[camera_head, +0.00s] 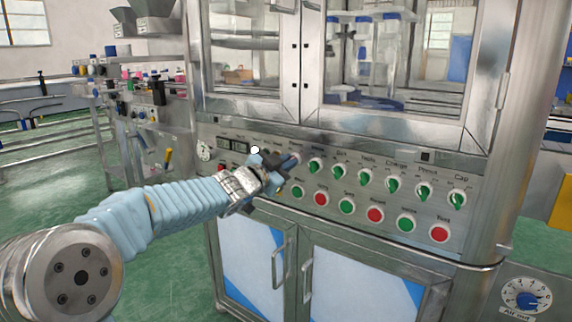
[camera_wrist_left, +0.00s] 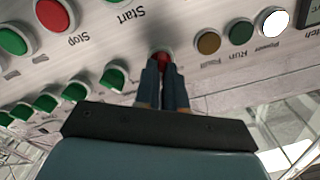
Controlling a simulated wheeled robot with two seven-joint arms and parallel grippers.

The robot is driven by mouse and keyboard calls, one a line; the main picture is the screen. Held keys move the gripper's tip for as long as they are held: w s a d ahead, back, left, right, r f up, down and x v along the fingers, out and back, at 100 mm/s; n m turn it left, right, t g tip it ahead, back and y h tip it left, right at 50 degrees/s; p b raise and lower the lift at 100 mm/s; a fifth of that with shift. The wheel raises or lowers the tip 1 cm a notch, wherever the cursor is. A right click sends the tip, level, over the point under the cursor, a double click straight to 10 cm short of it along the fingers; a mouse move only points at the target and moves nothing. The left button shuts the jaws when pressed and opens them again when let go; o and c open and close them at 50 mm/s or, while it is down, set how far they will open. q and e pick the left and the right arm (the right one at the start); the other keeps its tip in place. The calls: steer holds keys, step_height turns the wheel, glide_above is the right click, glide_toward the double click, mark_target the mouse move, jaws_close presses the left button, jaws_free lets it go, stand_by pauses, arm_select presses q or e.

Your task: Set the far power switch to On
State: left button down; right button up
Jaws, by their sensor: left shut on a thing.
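The far power switch (camera_wrist_left: 164,60) shows in the left wrist view as a small red knob on the metal control panel. Only part of it shows, between the dark fingers of my left gripper (camera_wrist_left: 166,72). The fingers are shut on it from both sides. In the head view my left gripper (camera_head: 294,160) is at the panel (camera_head: 330,215), near the left end of the row of green knobs, and it hides the switch. Which way the switch is turned cannot be read. My right gripper is not in view.
Green knobs (camera_head: 314,166) run to the right of my gripper. Red and green buttons (camera_head: 375,215) sit below them. A white lamp (camera_wrist_left: 276,22), a green lamp (camera_wrist_left: 241,31) and an amber lamp (camera_wrist_left: 208,42) are beside the switch. Cabinet doors with handles (camera_head: 307,280) are underneath.

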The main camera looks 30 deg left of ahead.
arm_select(q)
steer(key=c, duration=1.2)
jaws_free()
steer(key=s, duration=0.9)
steer(key=s+a+p, duration=0.1)
steer(key=s, duration=0.4)
steer(key=shift+w+f, duration=0.1)
